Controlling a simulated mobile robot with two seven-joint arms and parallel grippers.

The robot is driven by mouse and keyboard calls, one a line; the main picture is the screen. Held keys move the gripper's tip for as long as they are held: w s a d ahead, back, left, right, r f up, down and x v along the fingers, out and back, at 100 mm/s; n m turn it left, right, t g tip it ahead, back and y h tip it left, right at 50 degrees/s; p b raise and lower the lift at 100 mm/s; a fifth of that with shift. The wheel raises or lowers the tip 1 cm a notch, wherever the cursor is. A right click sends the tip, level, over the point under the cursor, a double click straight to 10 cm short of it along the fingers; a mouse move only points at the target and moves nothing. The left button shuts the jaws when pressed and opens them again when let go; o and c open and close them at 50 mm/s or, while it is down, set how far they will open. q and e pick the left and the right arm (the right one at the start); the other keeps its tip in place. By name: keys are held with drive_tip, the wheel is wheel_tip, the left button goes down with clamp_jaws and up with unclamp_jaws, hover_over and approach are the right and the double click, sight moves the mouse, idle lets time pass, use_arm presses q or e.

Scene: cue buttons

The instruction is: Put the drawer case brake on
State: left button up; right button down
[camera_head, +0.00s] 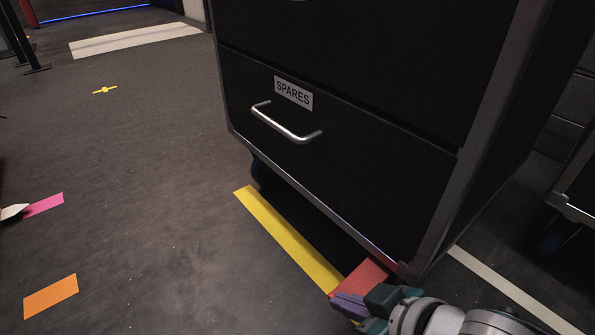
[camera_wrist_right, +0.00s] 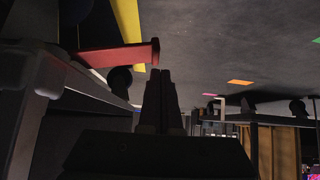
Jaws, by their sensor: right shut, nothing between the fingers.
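The black drawer case (camera_head: 330,180) stands on the floor, with a drawer labelled SPARES and a silver handle (camera_head: 287,124). A red brake pedal (camera_head: 362,279) juts out under its near bottom corner. It also shows in the right wrist view as a red bar (camera_wrist_right: 112,55). My right gripper (camera_head: 345,308) is low by the floor, right at the pedal, and overlaps it in the head view. Its fingers are shut and empty; in the wrist view the fingertips (camera_wrist_right: 160,72) are close beside the pedal's end. I cannot tell whether they touch. My left gripper is not in view.
Yellow tape (camera_head: 285,236) runs along the floor at the case's front. A dark caster (camera_head: 259,170) shows under the case. Another case (camera_head: 578,190) stands at the right. Orange (camera_head: 50,296) and pink (camera_head: 44,205) markers lie on open floor at left.

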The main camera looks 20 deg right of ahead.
use_arm(q)
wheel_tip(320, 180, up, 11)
drive_tip(key=p, duration=0.9)
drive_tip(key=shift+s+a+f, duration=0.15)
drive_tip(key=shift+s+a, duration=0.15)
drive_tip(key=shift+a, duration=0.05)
use_arm(e)
drive_tip(key=a+r+v, duration=0.1)
drive_tip(key=a+v, duration=0.1)
drive_tip(key=v, duration=0.9)
drive_tip(key=shift+r, duration=0.25)
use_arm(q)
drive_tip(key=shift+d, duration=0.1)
use_arm(e)
drive_tip(key=shift+r, duration=0.1)
